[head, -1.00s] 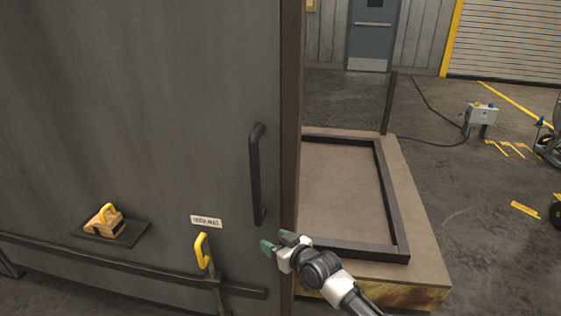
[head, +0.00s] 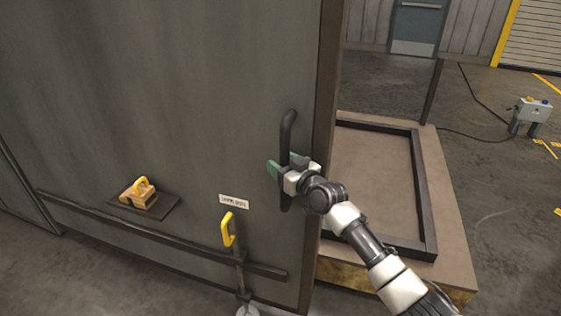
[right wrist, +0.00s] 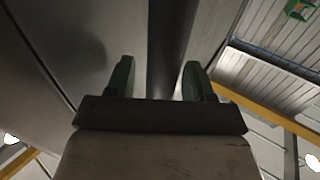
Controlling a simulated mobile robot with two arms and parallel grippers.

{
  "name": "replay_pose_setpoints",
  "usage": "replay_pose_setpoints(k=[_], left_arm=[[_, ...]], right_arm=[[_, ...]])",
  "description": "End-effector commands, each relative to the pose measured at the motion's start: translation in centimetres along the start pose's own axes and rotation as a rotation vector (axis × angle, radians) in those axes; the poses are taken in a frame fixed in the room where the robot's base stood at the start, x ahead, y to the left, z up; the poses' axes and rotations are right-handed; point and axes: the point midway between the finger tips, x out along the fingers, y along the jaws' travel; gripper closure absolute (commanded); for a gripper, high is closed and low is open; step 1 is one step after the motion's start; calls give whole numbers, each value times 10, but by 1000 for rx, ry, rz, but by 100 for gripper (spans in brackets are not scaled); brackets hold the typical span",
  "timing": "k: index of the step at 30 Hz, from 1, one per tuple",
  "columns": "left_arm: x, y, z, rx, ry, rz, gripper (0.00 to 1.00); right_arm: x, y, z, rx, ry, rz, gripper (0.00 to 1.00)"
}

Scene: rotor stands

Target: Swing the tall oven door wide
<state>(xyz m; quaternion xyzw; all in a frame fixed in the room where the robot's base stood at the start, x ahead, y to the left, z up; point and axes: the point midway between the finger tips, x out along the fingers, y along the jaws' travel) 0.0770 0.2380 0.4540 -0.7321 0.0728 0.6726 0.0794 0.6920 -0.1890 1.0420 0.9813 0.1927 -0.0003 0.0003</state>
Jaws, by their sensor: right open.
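The tall oven door (head: 170,110) is a large dark grey panel filling the left of the head view. A black vertical bar handle (head: 287,132) is fixed near its right edge. My right gripper (head: 277,167) is at the lower half of this handle. In the right wrist view its green fingers (right wrist: 155,80) are open, one on each side of the handle bar (right wrist: 168,45). I cannot tell whether either finger touches the bar. The door's right edge stands beside a brown post or frame (head: 326,130). My left gripper is not in view.
A yellow-handled lever (head: 228,230) and a small shelf (head: 165,207) holding a wooden block with a yellow handle (head: 141,192) are on the door's lower part. A low platform with a dark frame (head: 428,190) is at right.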

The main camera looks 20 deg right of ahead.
Motion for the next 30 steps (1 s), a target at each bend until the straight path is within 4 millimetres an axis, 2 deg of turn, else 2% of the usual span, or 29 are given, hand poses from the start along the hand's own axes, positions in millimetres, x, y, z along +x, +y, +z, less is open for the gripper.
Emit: replay_pose_setpoints(k=[4, 13, 23, 30], left_arm=[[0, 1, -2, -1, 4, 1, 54], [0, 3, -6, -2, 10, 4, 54], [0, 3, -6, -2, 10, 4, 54], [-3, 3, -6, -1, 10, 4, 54]], right_arm=[[8, 0, 0, 2, 1, 0, 47], [10, 0, 0, 0, 1, 1, 47], [10, 0, 0, 1, 0, 1, 98], [9, -3, 0, 1, -1, -1, 100]])
